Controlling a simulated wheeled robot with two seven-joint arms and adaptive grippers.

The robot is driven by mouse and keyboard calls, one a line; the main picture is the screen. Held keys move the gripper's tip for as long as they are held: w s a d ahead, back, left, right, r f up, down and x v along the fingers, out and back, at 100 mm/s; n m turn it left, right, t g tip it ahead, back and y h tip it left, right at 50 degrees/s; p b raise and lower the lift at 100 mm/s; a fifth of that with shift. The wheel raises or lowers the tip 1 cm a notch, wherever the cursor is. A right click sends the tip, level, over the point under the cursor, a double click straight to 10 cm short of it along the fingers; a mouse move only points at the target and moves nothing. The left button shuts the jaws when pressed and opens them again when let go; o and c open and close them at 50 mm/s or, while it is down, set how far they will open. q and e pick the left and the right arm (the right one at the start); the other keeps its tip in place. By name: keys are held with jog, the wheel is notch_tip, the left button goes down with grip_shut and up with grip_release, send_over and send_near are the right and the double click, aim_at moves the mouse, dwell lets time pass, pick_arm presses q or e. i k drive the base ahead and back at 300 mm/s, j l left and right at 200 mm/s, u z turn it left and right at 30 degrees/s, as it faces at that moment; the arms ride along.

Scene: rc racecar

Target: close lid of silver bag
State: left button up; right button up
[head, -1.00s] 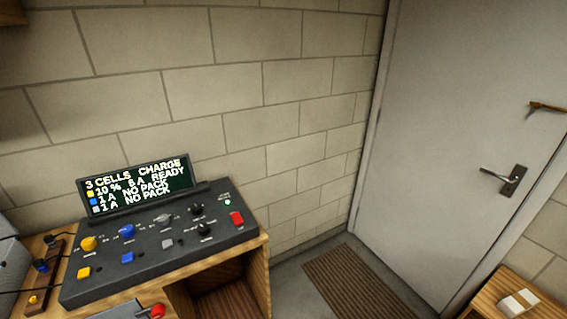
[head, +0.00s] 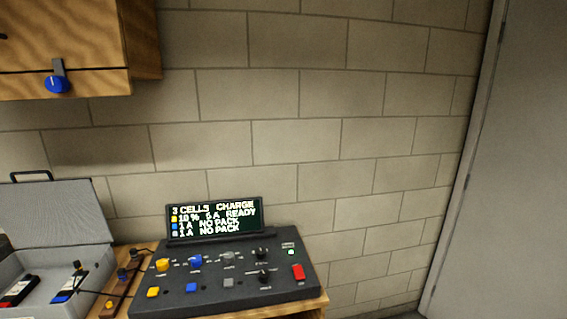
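The silver bag (head: 97,262) is a grey case at the lower left of the head view, cut off by the left and bottom edges. Its lid (head: 55,213) stands raised at the back, with a dark handle (head: 32,175) on its top edge. Inside the bag lie a red-and-black pack (head: 18,290) and a blue-and-black pack (head: 70,284). Neither of my grippers is in view.
A black charger console (head: 225,284) with a lit display (head: 215,217) stands on the wooden bench right of the bag. A wooden strip with terminals (head: 118,297) lies between them. A wooden cabinet (head: 70,35) hangs above. A grey door (head: 505,170) is at right.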

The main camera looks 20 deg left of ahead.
aim_at(52, 211)
jog(key=u, duration=2.3)
jog(key=i+u, duration=0.45)
jog(key=i, duration=0.25)
